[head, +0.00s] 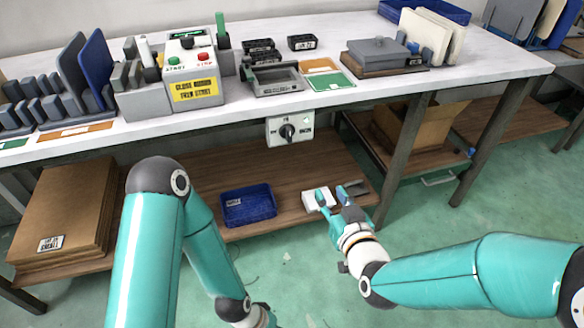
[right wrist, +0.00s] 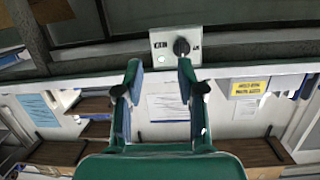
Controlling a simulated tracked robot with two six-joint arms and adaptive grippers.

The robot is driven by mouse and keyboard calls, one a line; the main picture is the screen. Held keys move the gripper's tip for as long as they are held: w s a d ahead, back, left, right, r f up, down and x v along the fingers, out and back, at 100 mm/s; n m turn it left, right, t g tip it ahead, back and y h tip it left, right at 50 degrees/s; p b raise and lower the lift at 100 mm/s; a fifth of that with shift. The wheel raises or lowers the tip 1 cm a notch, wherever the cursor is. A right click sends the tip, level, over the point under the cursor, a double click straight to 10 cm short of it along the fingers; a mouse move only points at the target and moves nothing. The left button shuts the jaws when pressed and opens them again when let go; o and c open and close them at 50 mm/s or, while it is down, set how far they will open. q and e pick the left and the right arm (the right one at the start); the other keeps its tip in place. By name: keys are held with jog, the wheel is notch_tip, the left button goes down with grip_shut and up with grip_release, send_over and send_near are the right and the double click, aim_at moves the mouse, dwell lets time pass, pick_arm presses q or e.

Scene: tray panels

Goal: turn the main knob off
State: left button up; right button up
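The main knob (head: 288,131) is a black dial on a pale grey box (head: 274,140) under the front edge of the workbench. Small labels flank it, too small to read, and I cannot tell which way it points. It also shows in the right wrist view (right wrist: 181,46), just beyond one fingertip. My right gripper (head: 332,191) is below and right of the knob in the head view, apart from it. Its two fingers are spread with nothing between them, also in the right wrist view (right wrist: 160,75). My left gripper is below the head view's bottom edge.
The workbench (head: 210,118) overhangs a lower shelf (head: 180,165). On that shelf are a blue bin (head: 248,204), a white box (head: 311,208) by my right gripper and stacked cardboard (head: 62,205). A table leg (head: 402,150) stands right of the knob.

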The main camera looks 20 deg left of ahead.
jog(key=a+r+n+t+y+b, duration=0.1)
jog(key=a+r+t+y+b, duration=0.1)
jog(key=a+r+b, duration=0.15)
pick_arm(q)
notch_tip(320, 180, down, 6)
jog(key=shift+r, duration=0.1)
pick_arm(e)
send_near(291, 135)
jog(key=x, duration=0.8)
jog(key=shift+w+a, duration=0.3)
grip_shut()
